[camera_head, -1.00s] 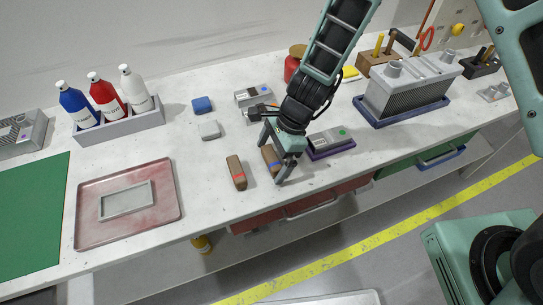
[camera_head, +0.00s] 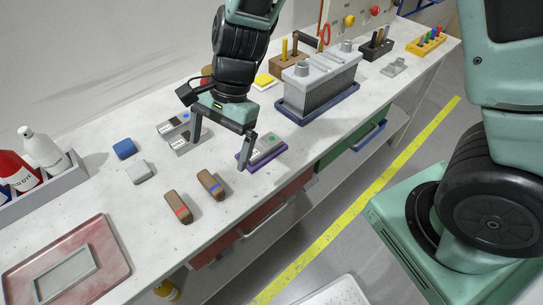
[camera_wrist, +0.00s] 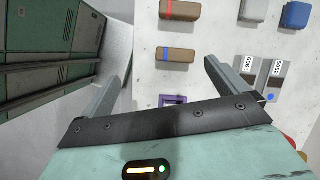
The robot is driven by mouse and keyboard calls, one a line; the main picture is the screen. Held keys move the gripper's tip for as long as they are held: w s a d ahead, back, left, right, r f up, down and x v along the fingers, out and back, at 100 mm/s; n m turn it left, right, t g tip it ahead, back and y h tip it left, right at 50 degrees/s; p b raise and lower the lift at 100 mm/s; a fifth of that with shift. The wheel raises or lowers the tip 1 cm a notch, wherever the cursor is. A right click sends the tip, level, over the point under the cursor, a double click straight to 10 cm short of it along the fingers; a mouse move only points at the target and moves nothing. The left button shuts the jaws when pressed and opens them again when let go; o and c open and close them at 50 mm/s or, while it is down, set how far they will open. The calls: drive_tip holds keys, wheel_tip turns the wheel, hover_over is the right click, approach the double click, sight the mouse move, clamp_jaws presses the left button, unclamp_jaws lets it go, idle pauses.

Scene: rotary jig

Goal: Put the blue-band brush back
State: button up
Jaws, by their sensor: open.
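The blue-band brush (camera_head: 211,184) is a brown block with a blue stripe, lying flat on the white worktop. It also shows in the wrist view (camera_wrist: 177,55), beyond the fingers. Beside it, with a small gap and roughly parallel, lies the red-band brush (camera_head: 178,206), also in the wrist view (camera_wrist: 180,10). My gripper (camera_head: 218,158) is open, its fingers spread and nothing between them. It is behind and above the blue-band brush in the head view, near a purple tray (camera_head: 281,155) holding a grey device.
Grey labelled devices (camera_head: 187,146) stand behind my gripper. A blue block (camera_head: 124,149) and a grey block (camera_head: 140,172) lie to the left. A finned grey unit (camera_head: 320,85) stands on a blue tray at the right. A reddish tray (camera_head: 118,262) is at the front left.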

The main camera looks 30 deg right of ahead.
drive_tip(key=s+d+r+n+h, duration=0.1)
drive_tip(key=s+d+r+n, duration=0.2)
drive_tip(key=s+n, duration=0.5)
drive_tip(key=s+d+r+n+t+h, duration=0.1)
drive_tip(key=s+r+n, duration=0.4)
drive_tip(key=n, duration=0.6)
drive_tip(key=s+d+h, duration=0.1)
drive_tip(key=s+d, duration=0.1)
drive_tip(key=shift+s+r+t+h, duration=0.2)
drive_tip(key=shift+s+t+h, duration=0.1)
drive_tip(key=shift+s, duration=0.1)
